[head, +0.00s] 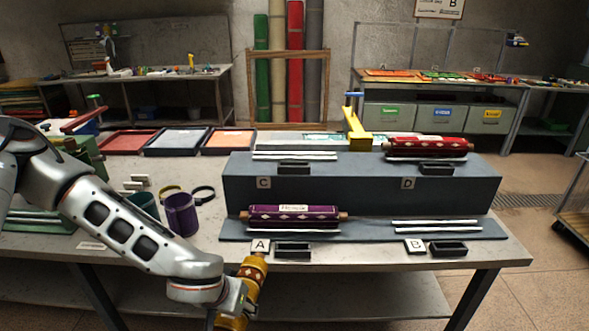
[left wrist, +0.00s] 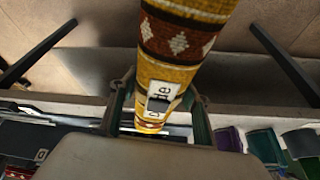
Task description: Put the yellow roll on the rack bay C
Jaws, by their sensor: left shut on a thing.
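The yellow roll (head: 252,281) has dark bands with diamonds and hangs steeply tilted in front of the table's front edge. My left gripper (head: 240,300) is shut on it. In the left wrist view the roll (left wrist: 180,55) passes between the fingers (left wrist: 160,103), with a white label partly visible. The dark two-step rack (head: 340,188) stands on the table, behind and right of the gripper. Bay C, marked by its plate (head: 264,183), is on the upper step at left; its white rails (head: 295,154) are bare. My right gripper is not in view.
A purple roll (head: 293,214) lies in bay A and a red roll (head: 428,147) in bay D. Bay B's rails (head: 437,225) are bare. A yellow stand with a blue top (head: 355,122) rises behind the rack. Purple (head: 182,216) and green cups stand left.

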